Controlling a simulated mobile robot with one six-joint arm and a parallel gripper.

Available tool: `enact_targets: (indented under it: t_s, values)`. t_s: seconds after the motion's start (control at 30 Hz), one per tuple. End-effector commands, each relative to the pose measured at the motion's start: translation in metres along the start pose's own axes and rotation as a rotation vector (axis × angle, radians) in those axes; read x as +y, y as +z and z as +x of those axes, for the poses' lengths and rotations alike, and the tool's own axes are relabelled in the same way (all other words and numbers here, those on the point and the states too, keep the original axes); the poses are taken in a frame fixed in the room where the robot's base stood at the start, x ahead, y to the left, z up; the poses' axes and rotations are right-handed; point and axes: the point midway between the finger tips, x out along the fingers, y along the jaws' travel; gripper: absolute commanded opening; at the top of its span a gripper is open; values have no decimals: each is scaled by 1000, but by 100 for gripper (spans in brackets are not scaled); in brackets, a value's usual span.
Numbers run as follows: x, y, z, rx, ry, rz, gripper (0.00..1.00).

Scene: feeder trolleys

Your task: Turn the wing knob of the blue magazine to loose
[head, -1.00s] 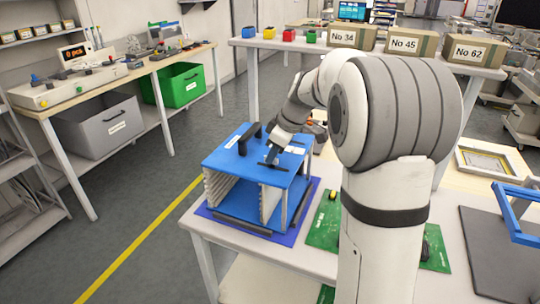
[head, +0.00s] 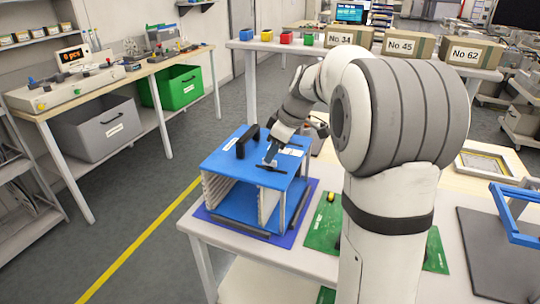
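The blue magazine (head: 222,160) stands on the table left of my arm, with a black handle (head: 247,141) and white labels on its top plate. A dark wing knob (head: 270,169) shows as a thin bar near the front right of that plate.
The magazine sits on a blue mat (head: 309,187) on a white table (head: 209,229). A green board (head: 325,222) lies to its right, partly behind my arm. Numbered boxes (head: 415,43) stand on a back table. Open floor with a yellow line lies to the left.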

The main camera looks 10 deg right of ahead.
Motion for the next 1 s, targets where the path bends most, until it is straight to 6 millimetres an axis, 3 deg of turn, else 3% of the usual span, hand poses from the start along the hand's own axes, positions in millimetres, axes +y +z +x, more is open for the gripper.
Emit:
enact_targets:
  t_s: [0.1, 0.3, 0.77, 0.87, 1.0]
  values:
    - [1, 0, -24, 2, 3, 1, 30]
    - [1, -1, -49, 1, 1, 1, 30]
    - [-2, 0, -57, -3, 2, 10, 30]
    - [-19, 4, -60, -22, 10, 65, 30]
    - [-70, 21, -65, -78, 47, 244, 30]
